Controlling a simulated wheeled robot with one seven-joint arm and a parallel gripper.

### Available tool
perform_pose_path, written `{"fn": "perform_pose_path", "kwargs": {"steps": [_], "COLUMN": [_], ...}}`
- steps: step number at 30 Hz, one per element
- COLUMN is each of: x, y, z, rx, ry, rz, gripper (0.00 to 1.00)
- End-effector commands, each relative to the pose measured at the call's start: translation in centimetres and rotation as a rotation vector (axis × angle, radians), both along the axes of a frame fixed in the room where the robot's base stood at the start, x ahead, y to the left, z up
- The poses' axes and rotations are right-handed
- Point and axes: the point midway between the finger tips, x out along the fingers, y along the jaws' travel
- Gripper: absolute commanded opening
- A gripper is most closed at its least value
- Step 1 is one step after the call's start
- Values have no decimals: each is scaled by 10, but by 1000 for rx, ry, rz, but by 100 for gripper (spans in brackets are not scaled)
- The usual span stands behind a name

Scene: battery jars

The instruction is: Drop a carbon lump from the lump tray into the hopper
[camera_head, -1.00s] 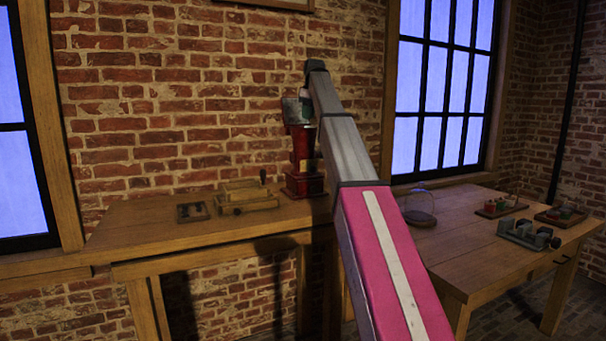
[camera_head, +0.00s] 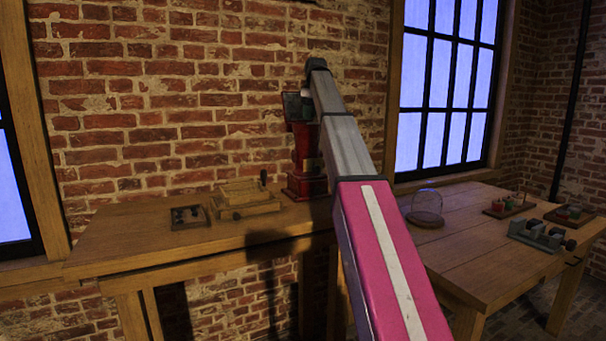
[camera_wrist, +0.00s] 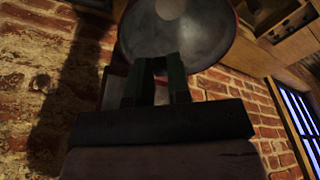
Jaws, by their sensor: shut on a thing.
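The hopper appears to be the round grey bowl (camera_wrist: 178,28) at the top of the wrist view. It tops a red machine (camera_head: 306,160) against the brick wall in the head view. My gripper (camera_wrist: 157,62) has its two dark green fingers close together, overlapping the bowl in the wrist view. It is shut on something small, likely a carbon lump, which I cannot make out. In the head view my gripper (camera_head: 297,106) is beside the machine's top. The lump tray (camera_head: 174,224) is a small dark tray on the left bench, with a few dark lumps in it.
A wooden box-like device (camera_head: 246,199) stands between tray and machine on the bench (camera_head: 120,232). On the right table (camera_head: 460,250) are a glass dome (camera_head: 427,206), a grey apparatus (camera_head: 540,236) and small racks (camera_head: 508,207). The bench's front strip is clear.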

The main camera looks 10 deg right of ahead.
Motion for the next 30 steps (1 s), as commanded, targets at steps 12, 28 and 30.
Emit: {"fn": "perform_pose_path", "kwargs": {"steps": [12, 28, 30], "x": [-8, -6, -3], "y": [-6, -5, -3], "z": [-13, -9, -4], "rx": [0, 0, -1], "ry": [0, 0, -1], "rz": [1, 0, 0], "gripper": [0, 47, 47]}}
